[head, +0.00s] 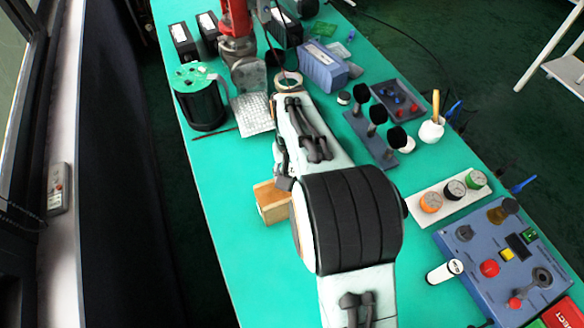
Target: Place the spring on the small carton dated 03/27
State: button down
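A small brown carton (272,203) sits on the green table, left of my arm's black joint and partly hidden by my arm. No date can be read on it. My gripper (284,180) shows only in part, as a dark grey piece at the left edge of my forearm, just above the carton in the picture. My arm covers most of it, so I cannot tell whether it is open, shut or holding anything. I cannot make out the spring in this view.
A red valve assembly (240,45) stands at the back, near a green-topped black cylinder (201,100). A blue box (323,66), a dial plate (449,197) and a blue control panel (500,258) line the right side. The table's left front is clear.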

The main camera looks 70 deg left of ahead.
jog(key=shift+f, duration=0.1)
jog(key=c, duration=0.7)
grip_release()
notch_tip(320, 180, up, 12)
jog(key=shift+r, duration=0.2)
